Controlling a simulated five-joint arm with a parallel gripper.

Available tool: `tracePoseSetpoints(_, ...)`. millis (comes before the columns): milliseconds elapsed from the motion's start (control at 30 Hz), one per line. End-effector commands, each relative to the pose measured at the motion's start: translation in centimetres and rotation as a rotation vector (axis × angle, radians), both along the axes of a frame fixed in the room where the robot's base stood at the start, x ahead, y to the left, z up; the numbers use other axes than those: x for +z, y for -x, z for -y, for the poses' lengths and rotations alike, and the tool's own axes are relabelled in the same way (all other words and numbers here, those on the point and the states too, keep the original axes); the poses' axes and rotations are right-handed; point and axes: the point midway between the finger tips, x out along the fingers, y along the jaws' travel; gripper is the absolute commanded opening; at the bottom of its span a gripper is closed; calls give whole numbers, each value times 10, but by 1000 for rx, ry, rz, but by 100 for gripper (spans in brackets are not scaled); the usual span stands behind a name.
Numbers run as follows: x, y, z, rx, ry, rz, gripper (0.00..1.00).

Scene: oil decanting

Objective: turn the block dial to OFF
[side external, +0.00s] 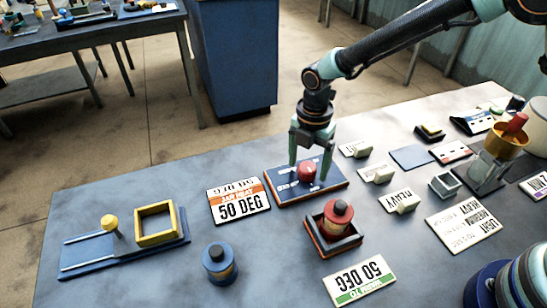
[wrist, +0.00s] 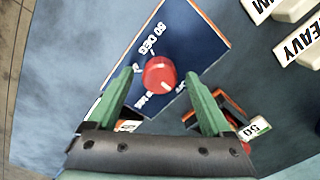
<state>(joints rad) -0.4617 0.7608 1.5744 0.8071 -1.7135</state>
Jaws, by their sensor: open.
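The block dial, a red round knob (side external: 307,173), sits on a blue board (side external: 333,186) near the middle of the table. In the wrist view, the red knob (wrist: 159,76) has a pale mark on its top. White lettering on the board there includes "50 DEG" beyond the knob; the smaller lettering beside it is too small to read surely. My gripper (side external: 309,170) points down over the board with its fingers open. In the wrist view, the green fingertips (wrist: 159,74) are on either side of the knob, with visible gaps.
A red-topped bottle (side external: 338,212) stands in a square holder in front of the board. A "50 DEG" card (side external: 239,201) lies left of it, with a dark blue bottle (side external: 219,263) nearer. Label blocks (side external: 400,203) stand to the right.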

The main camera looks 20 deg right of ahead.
Motion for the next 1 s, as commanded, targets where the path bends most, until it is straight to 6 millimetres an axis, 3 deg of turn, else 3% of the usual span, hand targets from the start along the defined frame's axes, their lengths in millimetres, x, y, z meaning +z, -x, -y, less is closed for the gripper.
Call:
tracePoseSetpoints(167,17,-1,-1,0,-1,4,84)
tracePoseSetpoints(600,101,-1,0,0,-1,4,84)
tracePoseSetpoints(800,118,0,0,0,-1,1,84)
tracePoseSetpoints(1000,121,0,0,0,0,0,84)
